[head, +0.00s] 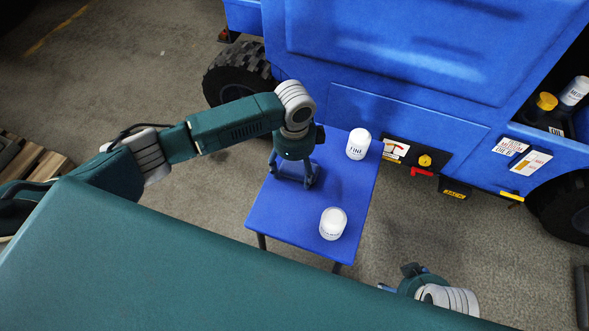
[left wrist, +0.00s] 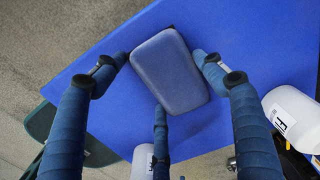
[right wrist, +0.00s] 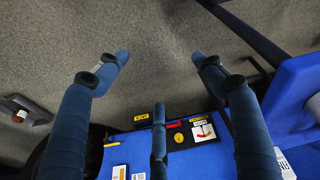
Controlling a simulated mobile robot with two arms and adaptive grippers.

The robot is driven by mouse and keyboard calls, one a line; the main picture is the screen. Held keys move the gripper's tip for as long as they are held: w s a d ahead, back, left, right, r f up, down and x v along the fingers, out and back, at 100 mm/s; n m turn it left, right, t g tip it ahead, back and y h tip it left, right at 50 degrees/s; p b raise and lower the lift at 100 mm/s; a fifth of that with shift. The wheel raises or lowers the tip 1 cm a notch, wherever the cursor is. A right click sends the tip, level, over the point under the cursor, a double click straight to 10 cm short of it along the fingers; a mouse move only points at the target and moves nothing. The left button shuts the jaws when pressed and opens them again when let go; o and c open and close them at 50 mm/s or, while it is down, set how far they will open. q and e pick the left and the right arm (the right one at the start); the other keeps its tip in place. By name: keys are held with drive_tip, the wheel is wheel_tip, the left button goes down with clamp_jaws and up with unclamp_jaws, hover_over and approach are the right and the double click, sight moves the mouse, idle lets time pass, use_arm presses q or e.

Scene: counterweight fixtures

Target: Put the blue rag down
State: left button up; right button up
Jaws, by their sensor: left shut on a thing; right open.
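The blue rag (left wrist: 172,72) looks like a folded, rounded grey-blue pad in the left wrist view. My left gripper (head: 296,183) is low over the blue table (head: 270,215), fingers pointing down. In the left wrist view its fingertips (left wrist: 160,62) are at both sides of the rag, shut on it. I cannot tell whether the rag touches the tabletop. My right gripper (right wrist: 160,60) is open and empty over the floor; in the head view only part of its hand (head: 415,278) shows.
Two white labelled containers stand on the table, one at the far edge (head: 358,144) and one near the front right (head: 333,223). A large blue vehicle (head: 400,60) stands behind the table. The table's left part is clear. Bare concrete floor lies right of the table.

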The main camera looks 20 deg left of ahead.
sight(295, 171)
drive_tip(key=shift+f, duration=0.1)
use_arm(q)
drive_tip(key=o, duration=1)
drive_tip(key=shift+f, duration=0.1)
drive_tip(key=shift+r, duration=0.25)
drive_tip(key=shift+r+p, duration=1.5)
drive_tip(key=shift+r, duration=4.45)
use_arm(e)
wheel_tip(295, 171, down, 10)
drive_tip(key=s, duration=0.2)
drive_tip(key=shift+f+g, duration=0.15)
drive_tip(key=shift+g, duration=0.25)
drive_tip(key=shift+s, duration=0.1)
